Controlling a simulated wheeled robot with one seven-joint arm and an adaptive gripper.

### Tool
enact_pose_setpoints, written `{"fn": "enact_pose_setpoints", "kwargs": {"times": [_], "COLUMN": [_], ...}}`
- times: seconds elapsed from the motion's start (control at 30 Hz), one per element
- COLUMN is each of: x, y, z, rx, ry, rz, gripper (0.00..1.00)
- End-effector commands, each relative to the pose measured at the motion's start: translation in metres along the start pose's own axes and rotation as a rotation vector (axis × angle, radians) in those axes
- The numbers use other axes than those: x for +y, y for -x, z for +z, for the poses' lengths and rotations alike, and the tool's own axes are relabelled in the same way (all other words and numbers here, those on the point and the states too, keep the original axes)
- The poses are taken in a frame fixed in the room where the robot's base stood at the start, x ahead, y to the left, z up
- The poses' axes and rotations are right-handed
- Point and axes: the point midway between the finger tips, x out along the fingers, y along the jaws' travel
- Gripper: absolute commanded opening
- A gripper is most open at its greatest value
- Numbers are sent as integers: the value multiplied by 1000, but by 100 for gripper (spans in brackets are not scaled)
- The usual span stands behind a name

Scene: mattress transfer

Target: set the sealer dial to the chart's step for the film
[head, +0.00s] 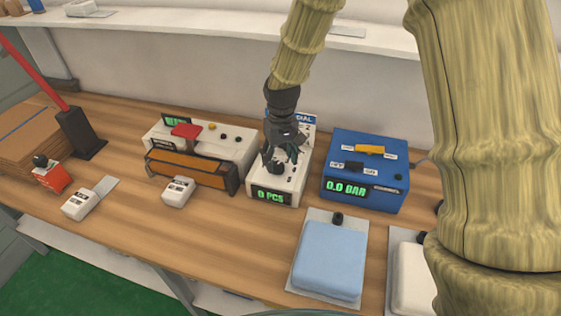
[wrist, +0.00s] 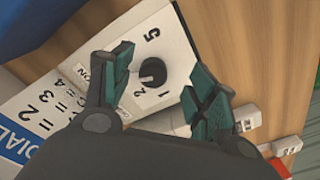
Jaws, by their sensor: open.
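The dial is a round black knob (wrist: 153,72) on the white top of a small unit (head: 288,185), with printed numbers around it, including 5, 2 and 1. The unit's green display reads 0 PCS in the head view. I cannot tell surely which number the knob's mark faces. The chart (wrist: 30,125) beside it has a blue band reading DIAL and lines ending in 2, 3 and 4; its film names are partly cut off. My gripper (head: 281,160) is over the unit. In the wrist view my gripper (wrist: 158,78) is open, its fingers to either side of the knob.
A blue box (head: 365,180) reading 0.0 BAR stands close at the right. A white machine with an orange bar (head: 190,172) stands at the left. White blocks (head: 178,190), a blue bag (head: 330,260) and a red-handled tool (head: 78,130) are on the wooden bench (head: 225,240).

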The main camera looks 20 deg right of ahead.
Motion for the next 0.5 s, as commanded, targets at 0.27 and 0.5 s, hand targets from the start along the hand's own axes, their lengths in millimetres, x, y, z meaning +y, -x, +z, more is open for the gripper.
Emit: {"fn": "enact_pose_setpoints", "kwargs": {"times": [0.27,0.5], "x": [2,-2], "y": [-24,-20], "z": [1,14], "rx": [-1,15], "ry": [-4,-2], "rz": [0,2], "gripper": [58,58]}}
